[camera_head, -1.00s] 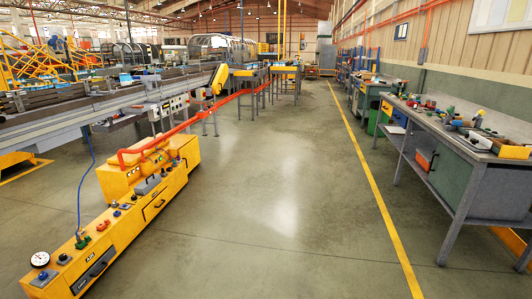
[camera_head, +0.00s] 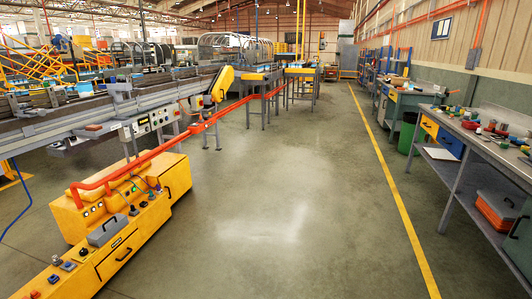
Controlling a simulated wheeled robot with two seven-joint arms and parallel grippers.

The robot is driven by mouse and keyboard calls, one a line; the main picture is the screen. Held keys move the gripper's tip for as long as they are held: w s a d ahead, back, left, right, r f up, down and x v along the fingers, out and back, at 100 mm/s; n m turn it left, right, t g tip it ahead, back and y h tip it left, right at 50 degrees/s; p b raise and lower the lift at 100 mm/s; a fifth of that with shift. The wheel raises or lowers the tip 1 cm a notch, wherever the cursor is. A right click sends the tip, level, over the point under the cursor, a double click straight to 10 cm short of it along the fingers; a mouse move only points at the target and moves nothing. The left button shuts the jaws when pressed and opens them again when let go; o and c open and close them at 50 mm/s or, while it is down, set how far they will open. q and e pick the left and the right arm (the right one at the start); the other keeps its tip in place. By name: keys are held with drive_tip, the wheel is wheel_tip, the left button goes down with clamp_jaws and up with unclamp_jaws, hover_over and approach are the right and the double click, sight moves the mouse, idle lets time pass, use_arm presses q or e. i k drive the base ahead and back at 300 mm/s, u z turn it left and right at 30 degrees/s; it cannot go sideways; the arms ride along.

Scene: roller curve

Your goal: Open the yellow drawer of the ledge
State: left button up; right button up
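The yellow drawer looks shut, seen at a slant and small. A low yellow ledge-like console (camera_head: 72,280) at the lower left has a yellow front panel with a dark handle (camera_head: 123,254), which also looks shut. I cannot tell which of these the task's ledge is. Neither of my grippers shows in this view.
Red piping (camera_head: 150,158) runs along the conveyor (camera_head: 60,122) at left. A green bin (camera_head: 408,133) stands past the workbench, which has a grey and orange toolbox (camera_head: 497,208) on its lower shelf. The floor (camera_head: 280,190) between is clear, with a yellow line (camera_head: 400,205) at right.

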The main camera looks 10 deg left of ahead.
sight(120, 254)
drive_tip(key=u, duration=0.4)
drive_tip(key=i, duration=2.4)
drive_tip(key=u, duration=0.65)
